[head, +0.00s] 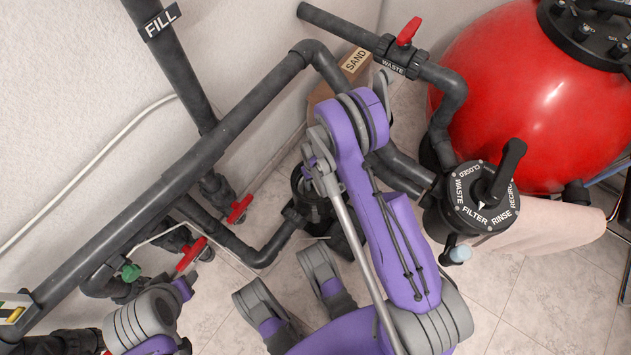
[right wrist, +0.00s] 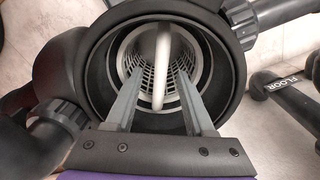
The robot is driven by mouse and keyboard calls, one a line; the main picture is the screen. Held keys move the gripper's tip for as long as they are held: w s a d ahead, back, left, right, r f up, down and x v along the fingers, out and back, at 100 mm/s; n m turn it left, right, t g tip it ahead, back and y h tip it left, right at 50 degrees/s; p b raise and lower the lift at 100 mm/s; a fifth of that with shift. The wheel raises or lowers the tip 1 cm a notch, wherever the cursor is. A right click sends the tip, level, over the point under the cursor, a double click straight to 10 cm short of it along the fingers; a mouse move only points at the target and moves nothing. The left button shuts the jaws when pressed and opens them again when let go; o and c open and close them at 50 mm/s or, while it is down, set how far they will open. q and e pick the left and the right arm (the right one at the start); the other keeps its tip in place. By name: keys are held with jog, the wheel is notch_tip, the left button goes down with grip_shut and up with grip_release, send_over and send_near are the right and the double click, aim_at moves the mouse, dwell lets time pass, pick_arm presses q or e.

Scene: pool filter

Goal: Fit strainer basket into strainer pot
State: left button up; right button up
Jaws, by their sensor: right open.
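The strainer pot (head: 312,208) is black and stands low beside the wall, partly hidden by my right arm in the head view. In the right wrist view its round open mouth (right wrist: 235,62) faces me. The grey mesh strainer basket (right wrist: 136,78) is inside the pot, with its white handle (right wrist: 161,70) standing across the middle. How deep the basket sits cannot be told. My right gripper (right wrist: 157,76) is open over the pot, with one finger on each side of the handle and gaps between. My left gripper is not in view; only part of its arm shows at lower left.
Black pipes (head: 160,195) with red-handled valves (head: 240,208) run along the wall. A red filter tank (head: 530,90) and a multiport valve (head: 475,205) stand on the right. A cardboard sand box (head: 352,62) is behind. Some tiled floor (head: 520,300) is clear at lower right.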

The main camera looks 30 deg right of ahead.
jog(key=shift+r, duration=0.1)
jog(key=shift+r+p, duration=2)
jog(key=shift+r, duration=1.4)
notch_tip(320, 180, up, 11)
jog(key=p, duration=0.3)
